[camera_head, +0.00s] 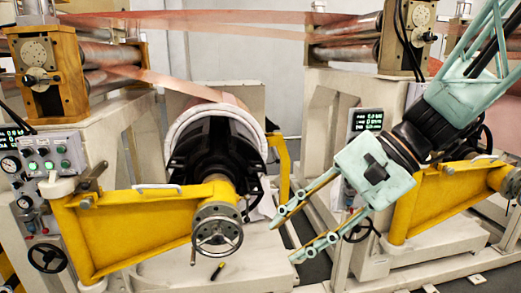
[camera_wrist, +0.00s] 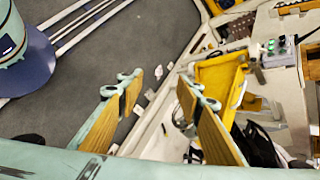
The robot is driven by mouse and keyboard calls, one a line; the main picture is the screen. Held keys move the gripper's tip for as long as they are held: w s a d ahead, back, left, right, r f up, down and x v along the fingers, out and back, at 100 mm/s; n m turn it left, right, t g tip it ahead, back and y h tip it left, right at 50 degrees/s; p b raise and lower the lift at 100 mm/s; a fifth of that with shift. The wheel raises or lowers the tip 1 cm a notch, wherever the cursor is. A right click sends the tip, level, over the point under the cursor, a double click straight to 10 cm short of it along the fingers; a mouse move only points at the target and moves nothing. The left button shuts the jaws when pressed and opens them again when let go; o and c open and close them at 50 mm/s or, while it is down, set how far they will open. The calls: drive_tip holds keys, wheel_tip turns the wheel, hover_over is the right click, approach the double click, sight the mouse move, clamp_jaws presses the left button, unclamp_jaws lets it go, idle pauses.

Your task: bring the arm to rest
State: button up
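My gripper (camera_head: 284,240) is in front of the machine, right of the near handwheel (camera_head: 217,230). Its two mint-green fingers are spread apart with nothing between them. In the wrist view my gripper (camera_wrist: 160,86) also shows open, its wood-coloured finger pads apart and the space between them empty. My arm reaches in from the upper right and slants down to the left. The fingers appear apart from the handwheel and the yellow bracket (camera_head: 135,232), though the exact depth is hard to tell.
Copper foil (camera_head: 210,24) runs across the top between rollers, down to a roll with a white rim (camera_head: 190,122). Another yellow bracket (camera_head: 455,190) is behind my arm. A control panel (camera_head: 52,152) is at the left. A small dark tool (camera_head: 217,271) lies low on the base. Grey floor (camera_wrist: 140,35) is open in the wrist view.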

drive_tip(key=s+d+r+n+t+h, duration=0.1)
drive_tip(key=s+d+n+h, duration=0.3)
drive_tip(key=s+d, duration=0.3)
drive_tip(key=s+d+r+n+t+h, duration=0.1)
drive_tip(key=s+d+n+t+h, duration=0.1)
drive_tip(key=s+d+n+h, duration=0.2)
drive_tip(key=s+d+h, duration=0.1)
drive_tip(key=s+d, duration=0.2)
drive_tip(key=s, duration=0.5)
drive_tip(key=shift+s+d+r+t, duration=0.2)
drive_tip(key=shift+d+t, duration=0.1)
drive_tip(key=shift+d, duration=0.05)
